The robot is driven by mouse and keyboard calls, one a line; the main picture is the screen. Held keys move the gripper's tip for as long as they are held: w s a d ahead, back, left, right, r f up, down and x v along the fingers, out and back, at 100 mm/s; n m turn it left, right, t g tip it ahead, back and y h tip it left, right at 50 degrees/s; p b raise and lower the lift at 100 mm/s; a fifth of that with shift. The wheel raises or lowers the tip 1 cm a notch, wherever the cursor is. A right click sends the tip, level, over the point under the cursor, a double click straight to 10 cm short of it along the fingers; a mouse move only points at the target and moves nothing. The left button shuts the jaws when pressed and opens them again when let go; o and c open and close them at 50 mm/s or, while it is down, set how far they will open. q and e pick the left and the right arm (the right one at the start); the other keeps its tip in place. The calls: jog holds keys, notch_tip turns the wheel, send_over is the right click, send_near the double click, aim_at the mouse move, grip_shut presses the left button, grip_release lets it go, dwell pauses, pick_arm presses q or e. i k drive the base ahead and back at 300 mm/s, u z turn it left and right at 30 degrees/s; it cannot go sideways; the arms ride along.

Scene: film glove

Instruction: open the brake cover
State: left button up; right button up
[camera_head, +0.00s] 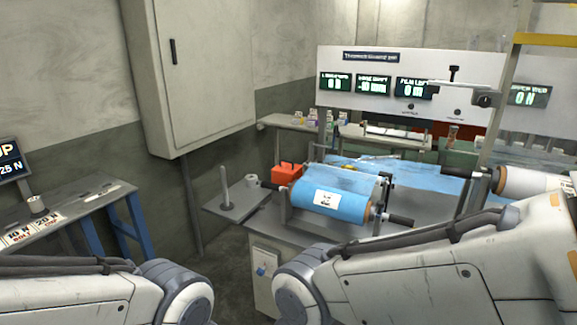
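I cannot tell for sure which part is the brake cover. A film machine stands in the middle, with a blue roll (340,203) bearing a white label, held between end brackets. A dark handle (398,219) sticks out at the roll's right end. A small orange-red box (287,174) sits behind the roll's left end. My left arm (80,295) crosses the lower left and my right arm (440,275) crosses the lower right. Both grippers are out of the picture. My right arm hides the machine's lower right part.
A grey side table (75,210) with blue legs stands at left. A plate with an upright peg (225,190) juts out left of the machine. A tall wall cabinet (195,75) hangs behind. A white panel (400,65) with green-lit displays stands at the back. A white roll (530,184) is at right.

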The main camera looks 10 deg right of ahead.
aim_at(286, 171)
jog(key=u, duration=0.65)
jog(key=i, duration=1.25)
jog(key=z, duration=0.3)
jog(key=i, duration=0.8)
jog(key=z, duration=0.85)
jog(key=i, duration=0.65)
